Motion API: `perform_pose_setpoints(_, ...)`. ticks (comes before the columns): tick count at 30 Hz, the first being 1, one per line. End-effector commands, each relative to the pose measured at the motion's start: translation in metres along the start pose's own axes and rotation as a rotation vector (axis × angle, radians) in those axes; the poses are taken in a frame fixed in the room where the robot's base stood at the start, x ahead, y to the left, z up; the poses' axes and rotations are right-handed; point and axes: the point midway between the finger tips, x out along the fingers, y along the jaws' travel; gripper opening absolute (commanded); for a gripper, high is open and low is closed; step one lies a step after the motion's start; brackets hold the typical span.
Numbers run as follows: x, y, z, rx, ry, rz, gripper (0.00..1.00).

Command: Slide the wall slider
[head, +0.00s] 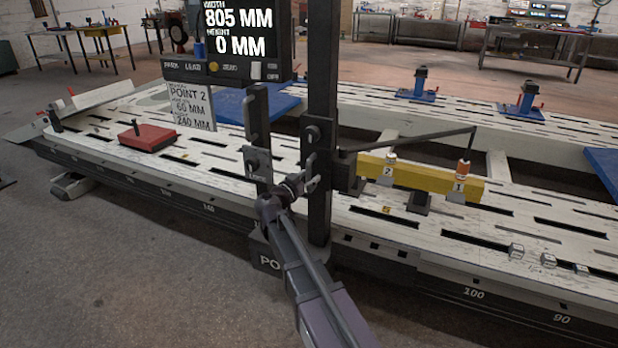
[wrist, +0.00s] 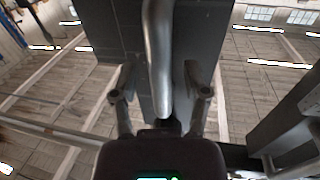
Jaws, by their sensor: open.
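A dark upright frame (head: 322,90) stands at the bench's front edge. A narrower dark upright piece with a pale handle (head: 250,112) stands just left of it; I cannot tell for certain which part is the wall slider. In the wrist view, a smooth grey bar handle (wrist: 159,50) runs down the middle in front of a dark panel (wrist: 205,35). My gripper (wrist: 160,88) is open, with one finger on each side of the bar's lower end. I cannot tell whether either finger touches it. In the head view my arm reaches up to the uprights, and its fingertips are hard to make out.
A display (head: 238,35) reads 805 mm width and 0 mm height. A "Point 2" sign (head: 190,105) hangs below it. The slotted white bench (head: 220,155) carries a red block (head: 147,137), a yellow beam (head: 420,178) with a dark rod, and small metal blocks (head: 548,259).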

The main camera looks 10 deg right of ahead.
Motion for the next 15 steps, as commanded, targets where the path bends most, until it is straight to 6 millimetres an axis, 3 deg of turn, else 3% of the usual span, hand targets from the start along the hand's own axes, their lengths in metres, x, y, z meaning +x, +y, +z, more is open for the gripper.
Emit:
perform_pose_setpoints(8,-0.0004,-0.0009,0.0,0.0,0.0,-0.001,0.6)
perform_pose_setpoints(14,-0.0005,-0.0009,0.0,0.0,0.0,-0.001,0.03)
perform_pose_setpoints(15,-0.0005,-0.0009,0.0,0.0,0.0,-0.001,0.0)
